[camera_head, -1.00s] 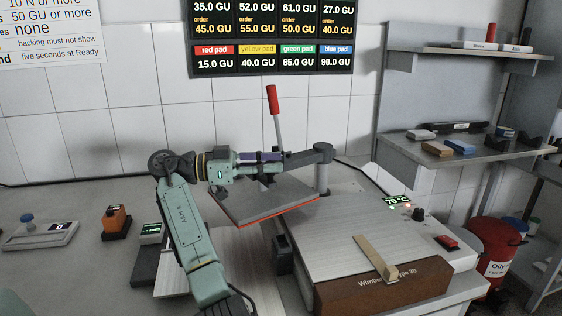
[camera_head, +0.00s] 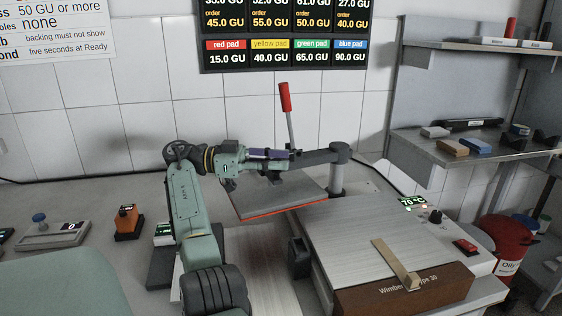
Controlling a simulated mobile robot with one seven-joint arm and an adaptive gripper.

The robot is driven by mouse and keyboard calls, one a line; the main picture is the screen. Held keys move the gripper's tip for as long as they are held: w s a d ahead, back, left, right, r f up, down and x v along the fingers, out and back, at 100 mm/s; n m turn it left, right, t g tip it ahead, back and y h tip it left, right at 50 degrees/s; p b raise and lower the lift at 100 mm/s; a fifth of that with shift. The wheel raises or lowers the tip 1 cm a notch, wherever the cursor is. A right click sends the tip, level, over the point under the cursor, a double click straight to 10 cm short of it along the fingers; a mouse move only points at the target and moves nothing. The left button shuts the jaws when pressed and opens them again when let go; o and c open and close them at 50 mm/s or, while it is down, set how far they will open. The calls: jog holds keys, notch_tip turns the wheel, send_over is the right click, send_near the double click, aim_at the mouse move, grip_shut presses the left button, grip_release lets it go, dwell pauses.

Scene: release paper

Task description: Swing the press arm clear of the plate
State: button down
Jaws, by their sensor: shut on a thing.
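The heat press has a wood-brown front marked "Wimberley Type 30" (camera_head: 405,293) and a light lower plate (camera_head: 375,225). Its press arm (camera_head: 318,158) reaches left from a grey post (camera_head: 337,175) at the back of the machine. The dark upper platen (camera_head: 285,197), with a red-orange lower edge, hangs off the left side of the lower plate. The red-gripped handle (camera_head: 285,97) stands up from the arm. My gripper (camera_head: 284,154) is shut at the arm near the handle's base; its fingertips are small and partly hidden there.
A wooden strip (camera_head: 394,262) lies on the lower plate near the front. The display reads 70 °C (camera_head: 413,202), beside a black knob and a red switch (camera_head: 466,246). An orange device (camera_head: 127,222) stands at left. A red bin (camera_head: 500,244) stands at right.

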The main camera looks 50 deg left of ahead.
jog(key=shift+w, duration=0.1)
jog(key=c, duration=1.7)
grip_release()
jog(key=shift+o, duration=1.4)
